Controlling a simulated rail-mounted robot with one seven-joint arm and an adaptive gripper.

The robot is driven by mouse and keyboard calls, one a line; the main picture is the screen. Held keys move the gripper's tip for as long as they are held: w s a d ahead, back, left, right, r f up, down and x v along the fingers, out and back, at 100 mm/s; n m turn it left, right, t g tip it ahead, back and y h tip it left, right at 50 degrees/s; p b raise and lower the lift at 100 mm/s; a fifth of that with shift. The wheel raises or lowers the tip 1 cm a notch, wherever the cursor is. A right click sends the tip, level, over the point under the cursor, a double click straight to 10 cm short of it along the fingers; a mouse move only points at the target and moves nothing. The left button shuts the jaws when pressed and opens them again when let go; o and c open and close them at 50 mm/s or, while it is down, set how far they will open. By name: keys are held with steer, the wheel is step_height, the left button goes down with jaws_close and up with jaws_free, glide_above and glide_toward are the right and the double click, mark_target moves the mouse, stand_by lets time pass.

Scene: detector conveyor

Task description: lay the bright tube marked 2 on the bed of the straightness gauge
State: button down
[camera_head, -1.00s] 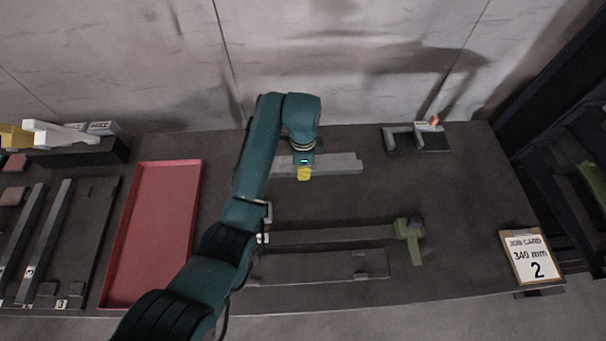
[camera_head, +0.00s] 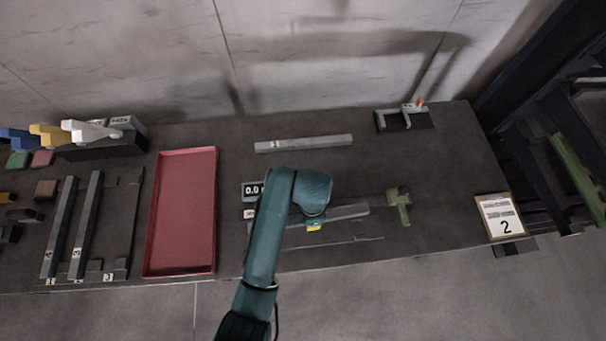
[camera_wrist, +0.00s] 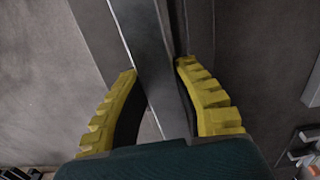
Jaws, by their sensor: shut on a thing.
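My gripper (camera_head: 314,226) is low over the straightness gauge, its yellow fingers closed on a grey tube (camera_head: 350,211). In the wrist view, my gripper (camera_wrist: 157,75) has the tube (camera_wrist: 150,45) between its fingers. No number shows on the tube. The tube lies roughly along the gauge, slightly tilted in the head view, its right end short of the green piece (camera_head: 399,205). The gauge's display (camera_head: 253,190) reads about 0.0 at its left. My arm and the tube hide most of the bed; I cannot tell whether the tube touches it.
A pale grey bar (camera_head: 315,143) lies behind the gauge. A red tray (camera_head: 182,215) is left of it, then a rack with two dark tubes (camera_head: 85,225). A bracket-like fixture (camera_head: 403,119) stands at the back right. The job card (camera_head: 500,216) shows 2.

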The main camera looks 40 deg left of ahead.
mark_target(316, 233)
steer(key=shift+m, duration=0.4)
steer(key=d+f, duration=0.1)
steer(key=f, duration=0.5)
steer(key=d+f+b, duration=0.1)
steer(key=f, duration=0.2)
steer(key=shift+w+d+f, duration=0.1)
steer(key=shift+d+f, duration=0.25)
steer(key=shift+f, duration=0.1)
steer(key=c, duration=1)
jaws_free()
steer(key=shift+f, duration=0.1)
steer(key=shift+o, duration=0.2)
